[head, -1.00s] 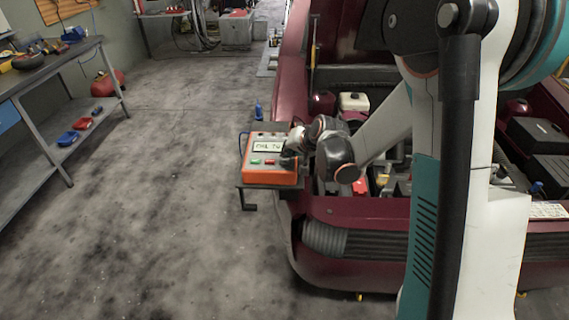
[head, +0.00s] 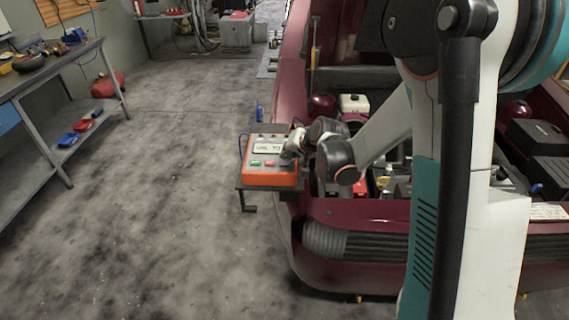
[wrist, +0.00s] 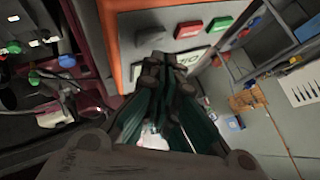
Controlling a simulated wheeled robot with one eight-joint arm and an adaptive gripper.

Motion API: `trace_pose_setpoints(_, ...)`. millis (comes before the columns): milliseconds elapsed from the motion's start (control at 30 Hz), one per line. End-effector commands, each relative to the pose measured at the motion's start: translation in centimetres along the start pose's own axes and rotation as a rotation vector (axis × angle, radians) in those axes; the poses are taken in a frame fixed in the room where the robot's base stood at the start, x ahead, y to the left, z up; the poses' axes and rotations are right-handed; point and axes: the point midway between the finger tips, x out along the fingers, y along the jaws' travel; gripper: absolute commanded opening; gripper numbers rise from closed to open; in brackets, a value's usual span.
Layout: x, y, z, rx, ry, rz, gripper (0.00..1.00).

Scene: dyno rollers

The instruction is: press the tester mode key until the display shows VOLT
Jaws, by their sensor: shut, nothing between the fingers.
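The tester (head: 271,179) is an orange box with a pale top panel, on a small dark stand beside the red car. Its display (head: 267,147) shows dark characters too small to read surely; none reads clearly as VOLT. A green key (head: 255,163) and a red key (head: 270,164) sit in front of it. The wrist view shows the green key (wrist: 218,24), the red key (wrist: 188,30) and a dark grey key (wrist: 148,37) in a row. My gripper (wrist: 166,68) is shut and empty over the panel, near the grey key; contact cannot be told. It partly covers the display (wrist: 192,60).
The car's front (head: 330,212) and open engine bay lie right of the tester, close to my arm. A workbench (head: 50,68) stands at the left. The floor between bench and tester is clear.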

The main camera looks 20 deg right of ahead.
Motion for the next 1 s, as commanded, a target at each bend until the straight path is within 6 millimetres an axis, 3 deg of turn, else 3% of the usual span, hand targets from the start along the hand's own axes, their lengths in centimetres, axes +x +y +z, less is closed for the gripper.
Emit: trace_pose_setpoints(1000, 0.72, 0.53, 0.54, 0.000, 0.000, 0.000, 0.00)
